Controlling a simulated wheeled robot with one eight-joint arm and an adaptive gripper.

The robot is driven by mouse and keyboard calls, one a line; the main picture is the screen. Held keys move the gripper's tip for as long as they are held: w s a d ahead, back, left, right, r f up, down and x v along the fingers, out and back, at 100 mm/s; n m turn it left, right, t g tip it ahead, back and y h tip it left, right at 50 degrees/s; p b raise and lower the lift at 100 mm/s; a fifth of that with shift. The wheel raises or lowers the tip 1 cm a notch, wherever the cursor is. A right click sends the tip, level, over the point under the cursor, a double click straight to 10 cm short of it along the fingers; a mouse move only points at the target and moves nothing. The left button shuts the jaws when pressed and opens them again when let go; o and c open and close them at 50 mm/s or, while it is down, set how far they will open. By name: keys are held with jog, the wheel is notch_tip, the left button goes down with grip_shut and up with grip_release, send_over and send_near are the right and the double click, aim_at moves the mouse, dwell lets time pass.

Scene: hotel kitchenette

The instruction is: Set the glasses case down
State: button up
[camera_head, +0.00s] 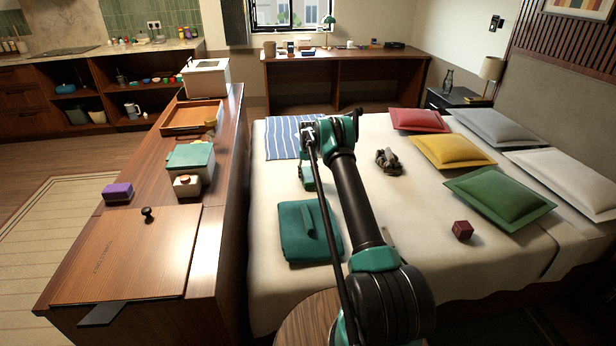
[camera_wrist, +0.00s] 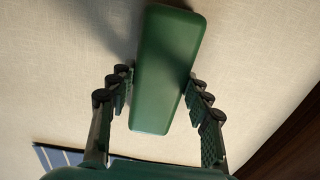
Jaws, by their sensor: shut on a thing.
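The glasses case (camera_wrist: 166,70) is a long, dark green, rounded block. In the wrist view it lies between the two fingers of my gripper (camera_wrist: 160,100), which is shut on its sides. In the head view my gripper (camera_head: 307,175) is over the left part of the bed, near the striped cloth; the case is hard to tell apart from the green gripper there.
A blue striped cloth (camera_head: 283,140) and a folded teal item (camera_head: 300,245) lie on the bed. A dark crumpled object (camera_head: 388,162), a dark red cube (camera_head: 462,230) and several pillows are farther right. A wooden cabinet (camera_head: 225,215) borders the bed's left side. Bedspread between them is free.

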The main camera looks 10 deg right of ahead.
jog(key=shift+f, duration=0.1)
jog(key=o, duration=1.2)
